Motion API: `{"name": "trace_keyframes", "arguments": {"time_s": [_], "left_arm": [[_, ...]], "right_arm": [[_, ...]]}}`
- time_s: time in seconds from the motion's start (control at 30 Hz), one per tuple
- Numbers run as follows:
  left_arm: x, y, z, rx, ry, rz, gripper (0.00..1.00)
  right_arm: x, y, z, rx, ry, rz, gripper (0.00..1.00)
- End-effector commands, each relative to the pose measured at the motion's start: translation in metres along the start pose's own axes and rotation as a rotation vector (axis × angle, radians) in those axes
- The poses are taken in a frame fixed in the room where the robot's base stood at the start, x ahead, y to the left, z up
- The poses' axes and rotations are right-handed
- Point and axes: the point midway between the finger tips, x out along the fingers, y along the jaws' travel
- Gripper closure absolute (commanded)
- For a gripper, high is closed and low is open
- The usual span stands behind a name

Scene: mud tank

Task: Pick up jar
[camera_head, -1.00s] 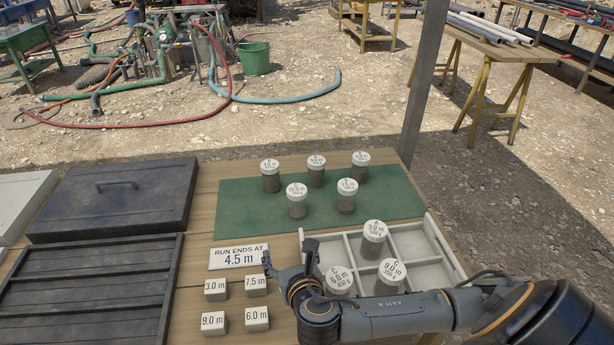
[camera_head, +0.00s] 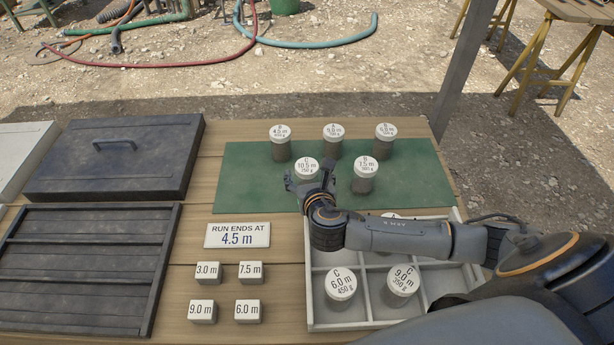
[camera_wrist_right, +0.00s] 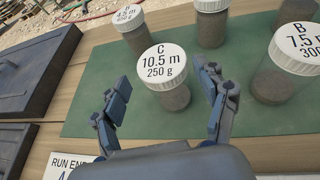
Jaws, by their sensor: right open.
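The jar labelled C 10.5 m 250 g (camera_head: 306,169) stands upright on the green mat (camera_head: 243,180), a clear jar of grey-brown material with a white lid. My right gripper (camera_head: 309,187) is open at its near side. In the right wrist view the jar (camera_wrist_right: 167,75) stands just beyond and between the two spread fingers of the gripper (camera_wrist_right: 163,92), with no clear contact. The jar labelled B 7.5 m (camera_head: 364,173) stands to its right. Several other white-lidded jars stand behind, including one labelled 4.5 m (camera_head: 280,143). My left gripper is out of view.
A divided white tray (camera_head: 315,315) holds jars labelled C 6.0 m (camera_head: 340,288) and C 9.0 m (camera_head: 401,285); my right arm crosses above it and mostly hides another lid. A "RUN ENDS AT 4.5 m" sign (camera_head: 237,235) and small labelled blocks (camera_head: 208,273) lie left.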

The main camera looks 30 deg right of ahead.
Motion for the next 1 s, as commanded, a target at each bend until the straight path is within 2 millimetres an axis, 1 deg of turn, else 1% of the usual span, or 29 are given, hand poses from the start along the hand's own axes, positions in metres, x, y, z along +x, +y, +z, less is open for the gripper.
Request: {"name": "trace_keyframes", "arguments": {"time_s": [0.03, 0.17, 0.27, 0.4, 0.53, 0.63, 0.83, 0.87, 0.9, 0.97, 1.0], "left_arm": [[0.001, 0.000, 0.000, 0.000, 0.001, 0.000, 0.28], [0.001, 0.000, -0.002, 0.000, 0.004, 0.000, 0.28], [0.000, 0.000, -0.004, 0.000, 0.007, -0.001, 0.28], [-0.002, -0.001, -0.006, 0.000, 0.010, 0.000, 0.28], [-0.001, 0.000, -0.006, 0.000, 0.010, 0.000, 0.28], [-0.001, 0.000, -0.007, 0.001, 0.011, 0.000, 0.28], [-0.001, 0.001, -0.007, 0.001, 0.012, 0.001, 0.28], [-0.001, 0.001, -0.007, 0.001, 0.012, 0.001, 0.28], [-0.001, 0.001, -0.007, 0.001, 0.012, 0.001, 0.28], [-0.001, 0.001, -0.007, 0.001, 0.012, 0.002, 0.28], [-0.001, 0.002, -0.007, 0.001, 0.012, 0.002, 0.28]], "right_arm": [[0.006, 0.000, 0.000, 0.000, -0.001, -0.001, 0.27], [0.014, 0.000, 0.000, 0.001, 0.001, 0.000, 0.27], [0.022, -0.001, 0.004, 0.001, -0.001, 0.000, 0.27], [0.044, -0.004, 0.011, 0.001, -0.001, -0.001, 0.27], [0.060, -0.004, 0.009, 0.000, 0.000, 0.000, 0.27], [0.065, -0.004, 0.009, 0.000, 0.001, 0.001, 0.27], [0.066, -0.004, 0.009, 0.000, 0.002, 0.001, 0.27], [0.066, -0.004, 0.009, 0.000, 0.002, 0.001, 0.31], [0.066, -0.004, 0.009, 0.000, 0.002, 0.001, 0.39], [0.066, -0.004, 0.009, 0.000, 0.002, 0.001, 0.51], [0.066, -0.004, 0.009, 0.000, 0.002, 0.001, 0.59]]}}
